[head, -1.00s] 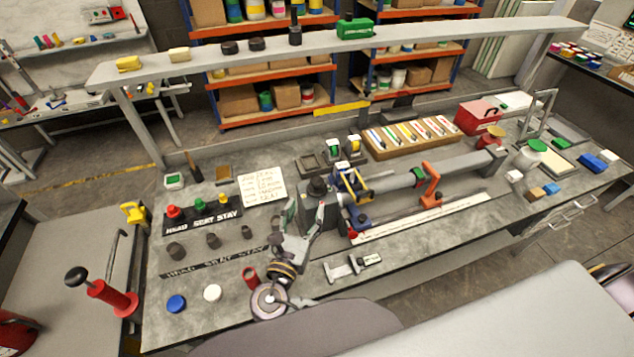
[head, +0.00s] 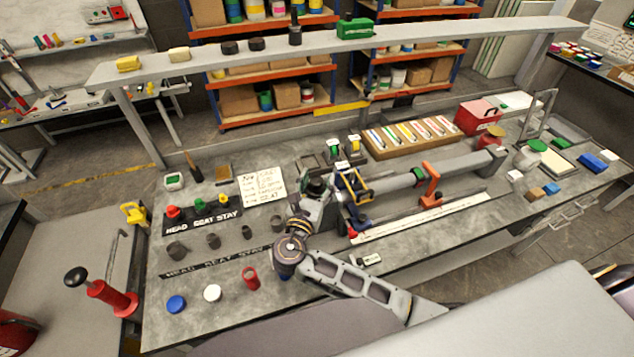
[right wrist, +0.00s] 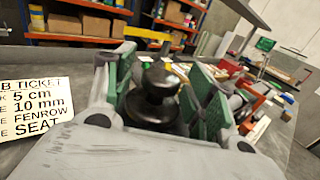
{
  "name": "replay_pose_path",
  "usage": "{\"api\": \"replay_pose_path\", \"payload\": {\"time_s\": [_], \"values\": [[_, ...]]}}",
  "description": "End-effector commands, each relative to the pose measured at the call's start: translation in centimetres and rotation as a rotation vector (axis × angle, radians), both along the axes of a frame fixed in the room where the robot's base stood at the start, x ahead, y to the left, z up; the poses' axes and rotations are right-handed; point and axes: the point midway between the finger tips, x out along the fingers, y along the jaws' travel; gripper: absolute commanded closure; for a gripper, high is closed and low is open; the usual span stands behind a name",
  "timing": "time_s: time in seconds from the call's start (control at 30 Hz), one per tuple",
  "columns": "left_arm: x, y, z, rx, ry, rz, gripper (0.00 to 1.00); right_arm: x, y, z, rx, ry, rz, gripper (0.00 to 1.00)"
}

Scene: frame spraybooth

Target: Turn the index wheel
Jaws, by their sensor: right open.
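A black round knob (right wrist: 155,95), which looks like the index wheel, stands upright on top of the grey fixture at the left end of the long bar. In the head view the knob (head: 317,184) is partly covered by my right gripper (head: 312,193). In the right wrist view my right gripper (right wrist: 160,95) is open, with its green-padded fingers on either side of the knob. I cannot tell whether either pad touches it. My left gripper is not in view.
The long grey bar (head: 395,184) with an orange clamp (head: 430,185) runs to the right. A written ticket (head: 262,186) and the HEAD SEAT STAY button block (head: 203,217) lie to the left.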

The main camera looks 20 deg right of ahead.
Motion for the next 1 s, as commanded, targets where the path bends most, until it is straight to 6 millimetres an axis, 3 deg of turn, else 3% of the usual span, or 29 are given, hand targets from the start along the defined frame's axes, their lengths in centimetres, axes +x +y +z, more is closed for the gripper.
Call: {"api": "replay_pose_path", "payload": {"time_s": [0.27,0.5,1.0], "values": [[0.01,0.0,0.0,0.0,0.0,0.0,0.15,0.08,-0.06,-0.01,0.0,0.0,0.0,0.45],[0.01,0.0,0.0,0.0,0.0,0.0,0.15,0.06,-0.05,-0.01,0.0,0.0,0.0,0.73],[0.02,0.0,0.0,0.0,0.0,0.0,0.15,-0.01,-0.1,-0.05,-0.001,0.001,0.06,0.74]]}}
